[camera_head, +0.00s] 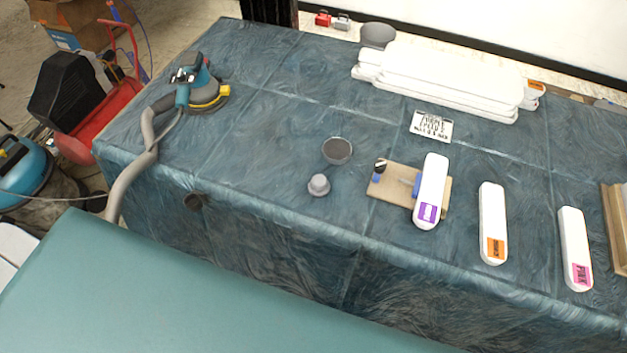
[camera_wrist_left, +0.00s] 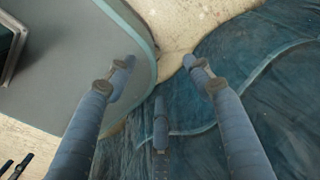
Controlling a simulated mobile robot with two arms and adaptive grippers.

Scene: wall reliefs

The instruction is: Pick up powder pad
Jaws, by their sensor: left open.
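A small pale-grey round piece with a raised top (camera_head: 319,185), which looks like the powder pad, sits on the cloth-covered table near its front edge. A round dish with dark contents (camera_head: 337,151) stands just behind it, apart from it. My left gripper (camera_wrist_left: 158,75) shows only in the left wrist view. Its fingers are spread, with nothing between them, above blue cloth and pale floor. The pad cannot be made out in that view. My right gripper is in neither view.
A sander (camera_head: 197,85) with a grey hose is at the table's left. A wooden board (camera_head: 390,185) and white labelled pieces (camera_head: 493,225) lie to the right. White boards (camera_head: 440,80) are stacked at the back. The cloth (camera_head: 250,135) left of the dish is clear.

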